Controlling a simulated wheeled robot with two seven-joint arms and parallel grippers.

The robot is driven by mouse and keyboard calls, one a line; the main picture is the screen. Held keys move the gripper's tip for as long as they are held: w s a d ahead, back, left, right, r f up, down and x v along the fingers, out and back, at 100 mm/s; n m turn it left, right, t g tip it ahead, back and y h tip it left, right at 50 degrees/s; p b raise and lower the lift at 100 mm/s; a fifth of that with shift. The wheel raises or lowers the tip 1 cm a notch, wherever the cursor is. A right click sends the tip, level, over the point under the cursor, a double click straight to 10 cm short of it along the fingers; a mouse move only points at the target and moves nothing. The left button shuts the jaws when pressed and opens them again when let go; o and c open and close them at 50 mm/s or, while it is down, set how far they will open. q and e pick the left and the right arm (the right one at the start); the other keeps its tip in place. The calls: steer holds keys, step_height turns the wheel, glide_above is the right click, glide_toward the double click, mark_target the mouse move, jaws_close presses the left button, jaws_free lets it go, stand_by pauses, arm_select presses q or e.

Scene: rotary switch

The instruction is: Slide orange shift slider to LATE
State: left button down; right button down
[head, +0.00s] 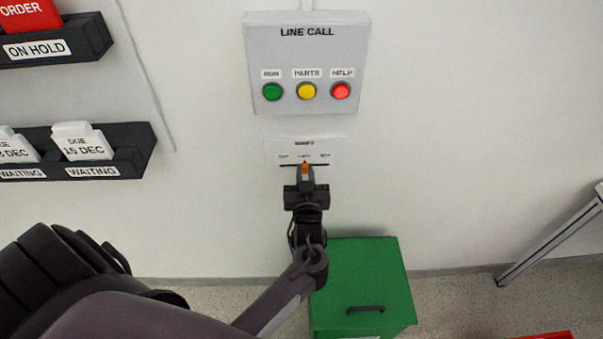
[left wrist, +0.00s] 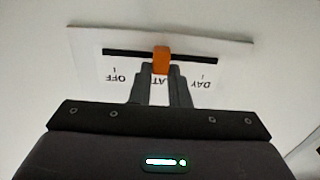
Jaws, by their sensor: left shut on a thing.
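The orange shift slider (head: 305,168) sits in a dark slot on a white wall plate (head: 335,150) below the LINE CALL box. The left wrist view shows the slider (left wrist: 161,58) near the middle of the slot (left wrist: 125,53), between OFF and DAY. The middle label, of which "AT" shows, is partly covered by my fingers and lines up with the slider. My left gripper (head: 306,182) is at the plate, and its fingers (left wrist: 160,85) are shut on the slider. My right gripper is not in view.
The LINE CALL box (head: 306,62) with green, yellow and red buttons is on the wall above. Dark racks with cards (head: 85,150) hang at the left. A green box with a handle (head: 360,280) stands on the floor below. The wall right of the plate is clear.

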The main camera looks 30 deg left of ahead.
arm_select(q)
steer(key=c, duration=1.4)
jaws_free()
steer(key=shift+o, duration=0.2)
steer(key=b+v, duration=0.1)
steer(key=v, duration=0.7)
steer(key=shift+b, duration=0.3)
steer(key=shift+w, duration=0.1)
